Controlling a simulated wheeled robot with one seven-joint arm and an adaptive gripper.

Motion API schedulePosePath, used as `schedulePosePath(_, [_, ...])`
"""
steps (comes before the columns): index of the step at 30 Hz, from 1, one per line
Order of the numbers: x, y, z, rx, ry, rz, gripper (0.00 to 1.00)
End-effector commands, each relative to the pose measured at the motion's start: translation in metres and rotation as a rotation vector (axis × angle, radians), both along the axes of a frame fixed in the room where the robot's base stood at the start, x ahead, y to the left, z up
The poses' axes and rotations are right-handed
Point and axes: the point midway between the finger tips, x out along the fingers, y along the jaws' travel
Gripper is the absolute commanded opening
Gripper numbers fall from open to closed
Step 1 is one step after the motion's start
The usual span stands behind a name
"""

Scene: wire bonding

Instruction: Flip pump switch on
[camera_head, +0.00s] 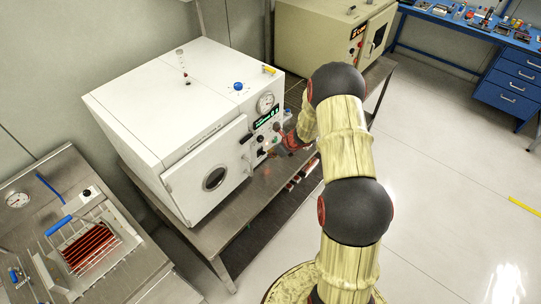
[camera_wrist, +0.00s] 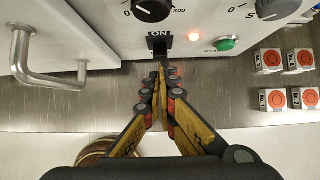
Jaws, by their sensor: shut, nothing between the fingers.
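In the wrist view a black switch (camera_wrist: 158,45) sits on the white front panel, next to the word ON. My gripper (camera_wrist: 163,74) is shut and empty, its fingertips just below the switch in the picture. A thin dark piece reaches down from the switch toward the fingertips; I cannot tell whether they touch it. In the head view the white chamber (camera_head: 165,105) stands on a metal table, and my gripper (camera_head: 289,142) is at the right of its front panel. The switch cannot be made out there.
A door handle (camera_wrist: 45,65) juts out at left. Several small blocks with orange discs (camera_wrist: 271,60) lie on the metal table (camera_wrist: 60,112).

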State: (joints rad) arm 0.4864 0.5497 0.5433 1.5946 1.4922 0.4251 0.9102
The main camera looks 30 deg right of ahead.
Motion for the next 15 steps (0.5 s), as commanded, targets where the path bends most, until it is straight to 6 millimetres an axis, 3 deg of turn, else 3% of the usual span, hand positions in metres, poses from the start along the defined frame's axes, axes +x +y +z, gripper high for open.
schedulePosePath(1, [-0.002,-0.002,0.013,-0.001,-0.001,0.000,0.00])
schedulePosePath(9, [-0.015,-0.010,0.052,-0.001,0.004,0.006,0.00])
schedulePosePath(15, [-0.019,-0.011,0.061,0.001,0.006,0.009,0.00])
